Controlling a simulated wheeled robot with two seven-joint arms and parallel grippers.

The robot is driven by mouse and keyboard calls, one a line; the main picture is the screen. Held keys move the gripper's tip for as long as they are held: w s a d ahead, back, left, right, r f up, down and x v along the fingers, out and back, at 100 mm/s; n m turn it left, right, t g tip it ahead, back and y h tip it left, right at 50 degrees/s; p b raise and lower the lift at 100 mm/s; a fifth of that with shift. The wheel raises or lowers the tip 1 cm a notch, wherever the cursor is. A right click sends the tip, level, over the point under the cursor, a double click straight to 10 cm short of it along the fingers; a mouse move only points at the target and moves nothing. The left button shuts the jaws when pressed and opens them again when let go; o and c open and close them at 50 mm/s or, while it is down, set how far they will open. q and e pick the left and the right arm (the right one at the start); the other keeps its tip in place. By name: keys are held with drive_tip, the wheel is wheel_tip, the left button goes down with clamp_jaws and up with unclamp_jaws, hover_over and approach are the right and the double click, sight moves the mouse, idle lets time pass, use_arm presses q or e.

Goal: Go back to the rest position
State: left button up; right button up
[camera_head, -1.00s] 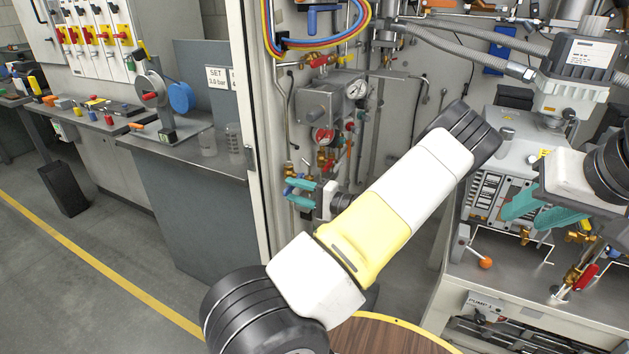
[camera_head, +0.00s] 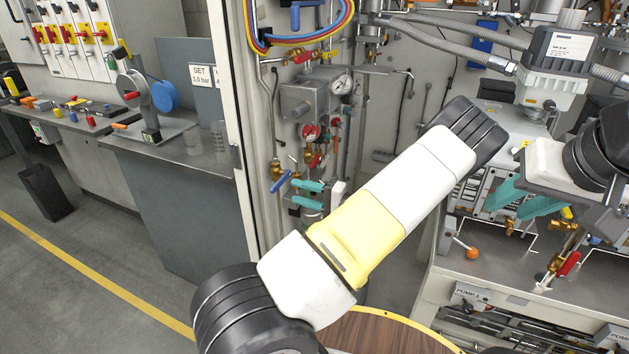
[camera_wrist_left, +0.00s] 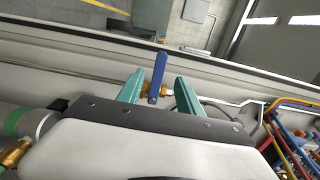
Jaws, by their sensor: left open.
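My left gripper (camera_head: 306,194) has teal fingers and is open in front of the piping panel. A valve with a blue lever (camera_head: 280,182) is just left of its fingertips. In the left wrist view the blue lever (camera_wrist_left: 158,75) shows upright between the two spread teal fingers, with nothing clamped; the gripper (camera_wrist_left: 157,88) is in the foreground there. My right gripper (camera_head: 527,200), also teal-fingered, is at the right over the pump bench. Its fingers are apart and appear empty.
A pressure gauge (camera_head: 342,85) and red-handled valves (camera_head: 309,132) are on the panel near my left gripper. A steel pump bench (camera_head: 500,265) with an orange knob (camera_head: 472,253) is at the right. A side bench (camera_head: 180,150) is at the left. The grey floor (camera_head: 80,290) is clear.

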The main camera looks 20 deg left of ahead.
idle(0.3)
use_arm(q)
drive_tip(key=s+d+r+n+g+h, duration=0.3)
drive_tip(key=s+r+g+h, duration=0.15)
drive_tip(key=s+h, duration=0.6)
drive_tip(key=s+d+r+m+t+h, duration=0.1)
drive_tip(key=s+d+r+t+h, duration=0.3)
drive_tip(key=r, duration=0.6)
drive_tip(key=s+d+r+m+t+h, duration=0.1)
drive_tip(key=s+d+r+t+h, duration=0.4)
drive_tip(key=s+d+r, duration=0.2)
wheel_tip(320, 180, up, 3)
drive_tip(key=shift+s+f+m+h, duration=0.15)
drive_tip(key=shift+s+m+h, duration=0.2)
drive_tip(key=shift+s, duration=0.3)
